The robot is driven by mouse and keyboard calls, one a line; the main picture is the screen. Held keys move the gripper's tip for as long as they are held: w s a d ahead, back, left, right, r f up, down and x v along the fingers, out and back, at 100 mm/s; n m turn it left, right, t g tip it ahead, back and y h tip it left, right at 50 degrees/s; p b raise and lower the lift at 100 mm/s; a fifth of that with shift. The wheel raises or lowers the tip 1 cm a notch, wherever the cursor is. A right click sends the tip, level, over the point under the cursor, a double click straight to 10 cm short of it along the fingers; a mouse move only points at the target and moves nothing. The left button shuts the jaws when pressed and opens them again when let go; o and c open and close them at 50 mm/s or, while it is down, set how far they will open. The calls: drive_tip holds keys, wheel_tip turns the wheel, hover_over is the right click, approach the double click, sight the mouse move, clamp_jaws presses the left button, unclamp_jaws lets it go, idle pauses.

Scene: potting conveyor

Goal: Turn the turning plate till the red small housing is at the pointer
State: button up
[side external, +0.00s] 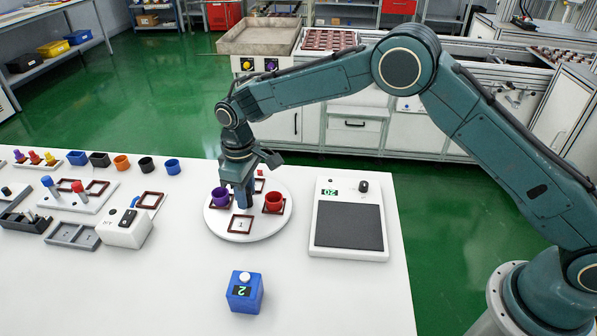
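The white round turning plate (262,231) lies on the table with several dark-red square frames on it. The red small housing (273,201) stands in the frame at its right. A purple housing (221,196) stands at its left, and the near frame (240,225) is empty. My gripper (245,198) points down over the middle of the plate, between the two housings. Its fingers and a dark blue shape there blend together, so I cannot tell whether it holds anything. A small red piece (260,174) shows at the far edge; I cannot tell whether it is the pointer.
A scale (349,225) with a dark pad stands right of the plate. A blue box (244,292) with a white button and a display stands in front. A white device (125,228), trays and several coloured housings stand at the left. The front table is mostly clear.

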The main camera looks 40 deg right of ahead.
drive_tip(key=shift+f, duration=0.35)
clamp_jaws()
